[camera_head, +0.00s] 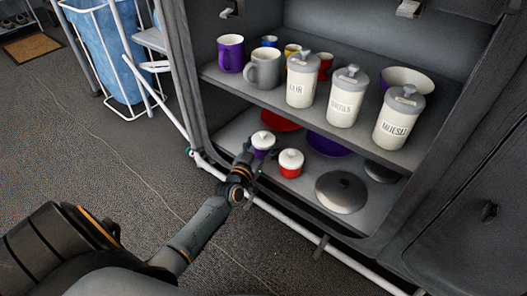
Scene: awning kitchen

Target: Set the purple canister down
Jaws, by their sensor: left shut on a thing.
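The purple canister (262,146) with a white lid is at the left front of the cabinet's lower shelf (226,134). My left gripper (250,158) is shut on it from the front left, and my arm and gripper hide part of its lower side. The canister looks upright. I cannot tell whether its base touches the shelf. My right gripper is not in view.
A red canister (290,163) stands close to the right. A grey lidded pan (340,192) sits farther right, with red and purple dishes behind. The upper shelf (345,135) holds mugs and white jars (343,98). A white rail (290,217) runs along the cabinet front.

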